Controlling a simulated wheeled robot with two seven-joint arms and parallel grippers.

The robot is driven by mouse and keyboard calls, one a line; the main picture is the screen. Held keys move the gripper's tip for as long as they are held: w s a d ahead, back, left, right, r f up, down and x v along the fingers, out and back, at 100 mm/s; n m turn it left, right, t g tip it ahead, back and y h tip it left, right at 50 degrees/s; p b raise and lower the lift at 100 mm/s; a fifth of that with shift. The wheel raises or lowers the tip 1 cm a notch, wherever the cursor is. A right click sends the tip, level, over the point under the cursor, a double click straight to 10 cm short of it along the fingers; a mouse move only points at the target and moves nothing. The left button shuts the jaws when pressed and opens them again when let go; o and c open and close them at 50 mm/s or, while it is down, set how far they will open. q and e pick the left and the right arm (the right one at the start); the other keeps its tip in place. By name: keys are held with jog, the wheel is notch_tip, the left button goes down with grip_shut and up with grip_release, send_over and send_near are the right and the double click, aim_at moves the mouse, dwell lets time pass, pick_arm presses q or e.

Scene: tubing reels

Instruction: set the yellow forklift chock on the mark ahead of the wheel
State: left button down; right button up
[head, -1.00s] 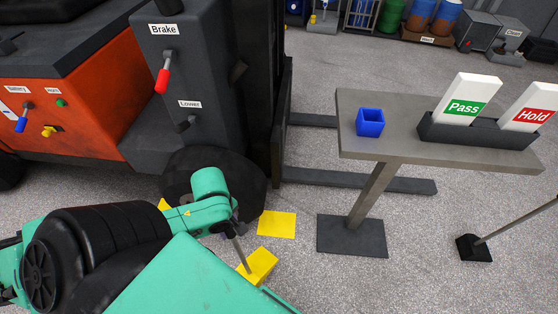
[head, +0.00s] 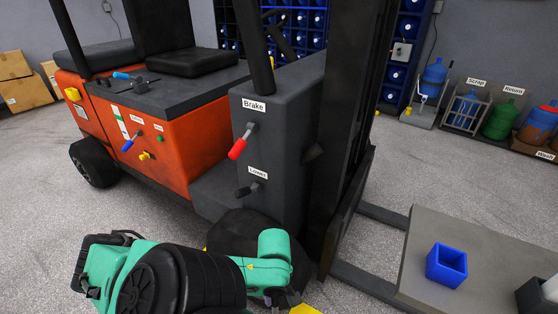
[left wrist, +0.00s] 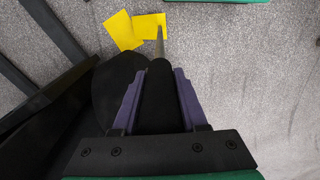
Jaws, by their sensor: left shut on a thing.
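My left gripper (left wrist: 152,78) is shut on the black grip of a thin grey rod. In the left wrist view the rod runs up to a yellow block, the chock (left wrist: 145,27). Another yellow patch, which looks like the floor mark (left wrist: 122,31), lies just left of the chock, and their edges meet in this view. I cannot tell whether the chock touches the floor. The dark wheel (left wrist: 112,90) is partly hidden by the gripper. In the head view my left arm covers much of the wheel (head: 232,228), and only a yellow corner shows at the bottom edge. My right gripper is out of view.
The orange forklift (head: 185,150) stands behind my left arm, its brake lever (head: 240,146) facing me. Bare floor lies at left.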

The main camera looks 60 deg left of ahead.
pick_arm(q)
jog(key=w+a+f+b, duration=0.1)
jog(key=w+a+b, duration=0.1)
jog(key=w, duration=0.6)
jog(key=w+a+f+b, duration=0.1)
jog(key=w+f+b, duration=0.1)
jog(key=w, duration=0.6)
jog(key=shift+a, duration=0.35)
jog(key=shift+c, duration=2.2)
grip_release()
jog(key=shift+f, duration=0.25)
jog(key=shift+r, duration=0.15)
notch_tip(320, 180, up, 12)
jog(key=p, duration=0.2)
jog(key=shift+s+f, duration=0.1)
jog(key=shift+f, duration=0.1)
